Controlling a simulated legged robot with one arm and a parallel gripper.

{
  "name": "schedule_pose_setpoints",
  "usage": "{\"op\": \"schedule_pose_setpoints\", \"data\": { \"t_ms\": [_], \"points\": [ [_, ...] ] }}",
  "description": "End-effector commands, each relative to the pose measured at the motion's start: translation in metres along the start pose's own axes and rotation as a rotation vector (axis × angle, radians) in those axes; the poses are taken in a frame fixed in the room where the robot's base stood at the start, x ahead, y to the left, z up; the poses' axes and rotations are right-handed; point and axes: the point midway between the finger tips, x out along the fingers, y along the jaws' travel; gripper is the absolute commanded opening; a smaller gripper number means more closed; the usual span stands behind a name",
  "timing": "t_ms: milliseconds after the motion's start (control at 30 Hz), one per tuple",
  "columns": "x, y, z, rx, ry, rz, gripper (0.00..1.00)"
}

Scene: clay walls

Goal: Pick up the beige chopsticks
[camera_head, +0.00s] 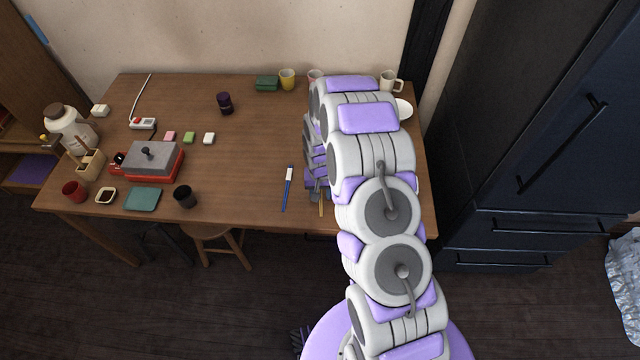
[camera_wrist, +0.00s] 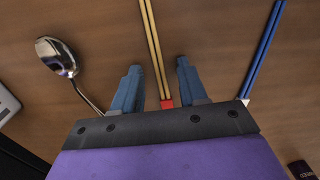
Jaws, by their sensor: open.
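The beige chopsticks (camera_wrist: 153,35) lie side by side on the wooden table in the wrist view, with a red end (camera_wrist: 167,103) close to my gripper's palm. My gripper (camera_wrist: 159,65) is open, its two blue-grey fingers on either side of the chopsticks with a gap on each side. It holds nothing. In the head view my arm hides most of the chopsticks. Only a short beige piece (camera_head: 321,209) shows below my gripper (camera_head: 318,194), near the table's front edge.
Blue chopsticks (camera_wrist: 264,45) lie to the right in the wrist view and left of my arm in the head view (camera_head: 287,190). A metal spoon (camera_wrist: 57,56) lies to the left in the wrist view. Cups and a red-based box (camera_head: 150,160) stand farther left on the table.

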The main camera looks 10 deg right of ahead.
Motion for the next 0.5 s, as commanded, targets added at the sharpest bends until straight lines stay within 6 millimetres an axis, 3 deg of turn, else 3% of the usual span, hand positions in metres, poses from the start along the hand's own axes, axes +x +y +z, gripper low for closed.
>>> {"op": "schedule_pose_setpoints", "data": {
  "t_ms": [200,500],
  "points": [
    [0.0005,0.0000,0.0003,0.000,-0.001,0.000,0.41],
    [0.0005,0.0001,0.0003,0.000,-0.001,0.000,0.13]
  ]
}}
